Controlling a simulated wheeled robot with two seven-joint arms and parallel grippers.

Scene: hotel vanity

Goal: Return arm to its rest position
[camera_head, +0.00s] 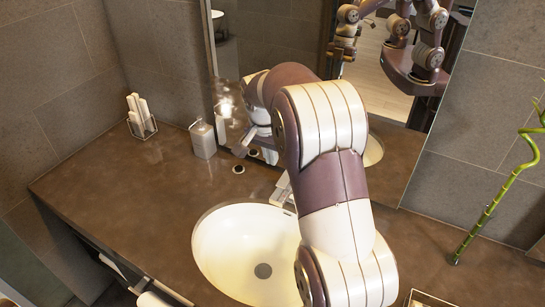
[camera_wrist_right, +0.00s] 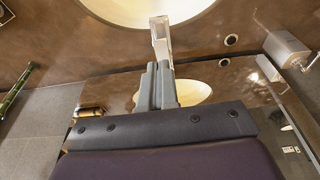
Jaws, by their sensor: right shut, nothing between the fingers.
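My right arm reaches from the bottom of the head view up over the counter toward the mirror. My right gripper (camera_head: 240,150) is partly hidden by the arm and sits close to the mirror, beyond the sink. In the right wrist view its two grey fingers (camera_wrist_right: 158,68) are shut together and empty, pointing toward the faucet (camera_wrist_right: 160,35). The faucet also shows in the head view (camera_head: 283,190), partly behind the arm. My left gripper is not in view.
A white oval sink (camera_head: 215,253) lies under my arm. A soap dispenser (camera_head: 203,140) stands left of the gripper, with a holder of white items (camera_head: 141,120) farther left. The mirror (camera_head: 400,150) is close behind. A bamboo stalk (camera_head: 490,208) stands right. The left counter is clear.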

